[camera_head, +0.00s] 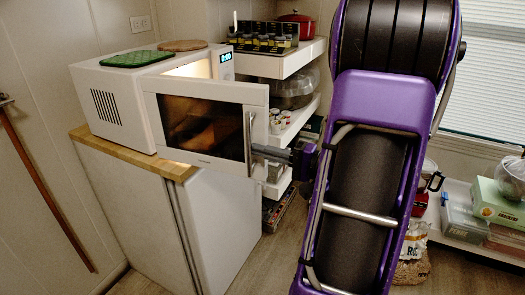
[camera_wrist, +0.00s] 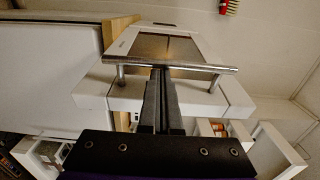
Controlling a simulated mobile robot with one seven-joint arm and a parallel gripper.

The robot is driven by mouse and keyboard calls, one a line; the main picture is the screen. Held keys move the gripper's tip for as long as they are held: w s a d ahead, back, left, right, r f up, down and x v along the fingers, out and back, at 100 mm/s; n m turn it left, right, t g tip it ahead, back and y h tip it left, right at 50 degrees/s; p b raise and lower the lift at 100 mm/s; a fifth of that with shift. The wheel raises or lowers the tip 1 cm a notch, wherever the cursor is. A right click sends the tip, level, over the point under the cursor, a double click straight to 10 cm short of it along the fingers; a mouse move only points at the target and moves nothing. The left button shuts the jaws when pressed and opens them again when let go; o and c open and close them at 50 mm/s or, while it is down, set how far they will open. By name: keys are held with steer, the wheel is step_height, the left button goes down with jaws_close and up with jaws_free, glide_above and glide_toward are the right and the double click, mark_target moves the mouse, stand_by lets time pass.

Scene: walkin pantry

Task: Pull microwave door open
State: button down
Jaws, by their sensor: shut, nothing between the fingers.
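The white microwave (camera_head: 112,98) stands on a wood-topped white cabinet. Its door (camera_head: 203,92) is swung partly open, with lit interior showing above the door's top edge. The metal handle (camera_head: 249,140) runs vertically on the door's free edge. In the wrist view the handle (camera_wrist: 195,64) crosses the picture as a bar on two posts. My gripper (camera_head: 256,151) is at the handle, shut and holding nothing. In the wrist view my gripper's fingertips (camera_wrist: 160,72) are together, right at the middle of the bar; whether they touch it, I cannot tell.
A green mat (camera_head: 138,59) and a round wooden board (camera_head: 183,45) lie on the microwave. The wood top's edge (camera_head: 175,170) is below the door. Shelves with jars (camera_head: 262,66) stand behind the door. Floor is clear in front of the cabinet.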

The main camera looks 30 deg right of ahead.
steer(key=shift+s+d, duration=0.1)
steer(key=v, duration=1.7)
steer(key=shift+s, duration=0.15)
